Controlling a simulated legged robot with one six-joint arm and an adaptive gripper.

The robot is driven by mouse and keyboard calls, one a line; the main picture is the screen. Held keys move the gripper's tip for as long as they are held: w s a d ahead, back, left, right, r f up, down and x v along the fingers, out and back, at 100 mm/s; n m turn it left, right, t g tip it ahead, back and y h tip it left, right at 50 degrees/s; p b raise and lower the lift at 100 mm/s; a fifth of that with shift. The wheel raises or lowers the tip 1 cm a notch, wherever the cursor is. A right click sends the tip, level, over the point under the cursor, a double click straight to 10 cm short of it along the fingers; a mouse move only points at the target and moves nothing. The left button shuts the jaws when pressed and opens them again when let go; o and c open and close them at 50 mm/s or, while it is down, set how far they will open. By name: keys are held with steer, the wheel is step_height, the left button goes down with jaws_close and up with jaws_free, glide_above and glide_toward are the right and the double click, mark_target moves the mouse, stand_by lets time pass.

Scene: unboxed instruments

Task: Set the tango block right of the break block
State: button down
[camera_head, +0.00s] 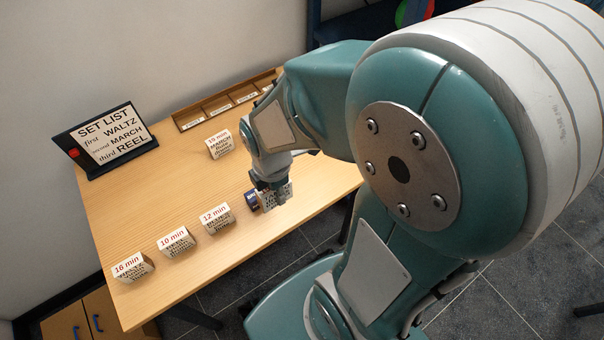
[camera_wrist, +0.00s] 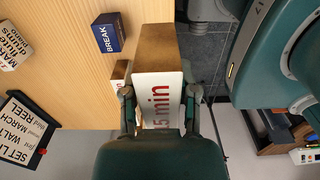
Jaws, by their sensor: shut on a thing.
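My gripper (camera_head: 271,188) is shut on a white-faced, wood-sided block (camera_head: 268,201) near the table's front edge. In the wrist view, the fingers (camera_wrist: 159,95) grip both sides of this held block (camera_wrist: 153,86), whose face shows red "15 min". Its tune name is not readable, so I cannot confirm it is the tango block. The small blue break block (camera_head: 251,199) is just left of it in the head view, partly hidden; the wrist view shows its "BREAK" label (camera_wrist: 108,33), with a gap between the blocks. I cannot tell whether the held block touches the table.
Blocks marked 12 min (camera_head: 217,219), 10 min (camera_head: 176,241) and 16 min (camera_head: 132,267) run leftward along the front. A march block (camera_head: 220,144) stands farther back. A set list sign (camera_head: 105,138) and a compartment tray (camera_head: 188,124) are at the back. The table's middle is clear.

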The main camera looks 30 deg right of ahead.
steer(key=w+d+f, duration=0.4)
steer(key=w+d, duration=0.1)
steer(key=w, duration=0.1)
glide_above(294, 181)
steer(key=f, duration=0.4)
steer(key=shift+s+a+f, duration=0.25)
steer(key=shift+s, duration=0.1)
steer(key=shift+w+a+f, duration=0.1)
steer(key=shift+w+f, duration=0.15)
steer(key=shift+f, duration=0.2)
steer(key=f, duration=0.3)
steer(key=shift+w+d+f, duration=0.1)
steer(key=shift+d, duration=0.1)
steer(key=shift+d+f, duration=0.1)
steer(key=shift+d, duration=0.15)
steer(key=shift+f, duration=0.1)
steer(key=shift+c, duration=1.9)
jaws_free()
steer(key=shift+a, duration=0.3)
steer(key=shift+d, duration=0.15)
